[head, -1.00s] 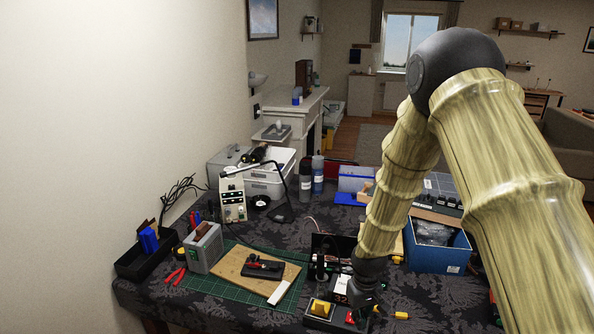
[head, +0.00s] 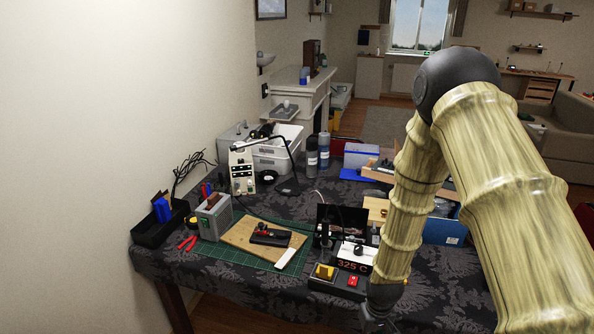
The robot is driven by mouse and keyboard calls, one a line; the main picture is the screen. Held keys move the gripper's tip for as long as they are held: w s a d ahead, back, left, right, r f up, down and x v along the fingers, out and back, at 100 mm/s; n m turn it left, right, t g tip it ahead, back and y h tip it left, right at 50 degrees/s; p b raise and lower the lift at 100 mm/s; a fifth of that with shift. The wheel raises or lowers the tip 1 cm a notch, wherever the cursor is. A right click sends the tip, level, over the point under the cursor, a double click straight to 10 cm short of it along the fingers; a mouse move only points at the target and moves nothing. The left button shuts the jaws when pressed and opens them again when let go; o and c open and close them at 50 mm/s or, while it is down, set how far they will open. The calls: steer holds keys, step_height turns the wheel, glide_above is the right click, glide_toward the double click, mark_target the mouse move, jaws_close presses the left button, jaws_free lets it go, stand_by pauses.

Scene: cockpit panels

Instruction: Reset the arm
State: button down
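My gripper (head: 376,318) hangs at the end of my arm, low in the head view, at the front edge of the table. It is small and dark, and its fingers are partly cut off by the bottom of the picture, so I cannot tell whether it is open. It is to the right of and below a dark control box with a yellow switch (head: 325,271) and a red button (head: 352,281). A white unit with a red "325 C" display (head: 355,265) stands just behind that box. My arm covers part of the table's right side.
A patterned dark cloth covers the table (head: 215,268). A green cutting mat (head: 243,256) bears a wooden board (head: 238,236). Red pliers (head: 188,243) lie at the left. A blue box (head: 443,231) is partly behind my arm. A wall bounds the left side.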

steer(key=s+f+b, duration=0.1)
steer(key=s+f, duration=0.3)
steer(key=s, duration=0.5)
steer(key=s+d+f+m+b, duration=0.1)
steer(key=s+f, duration=0.3)
steer(key=s, duration=0.6)
steer(key=s+d+f+m+b, duration=0.1)
steer(key=s+f, duration=0.4)
steer(key=s, duration=0.4)
steer(key=shift+s+d, duration=0.2)
steer(key=shift+s, duration=0.05)
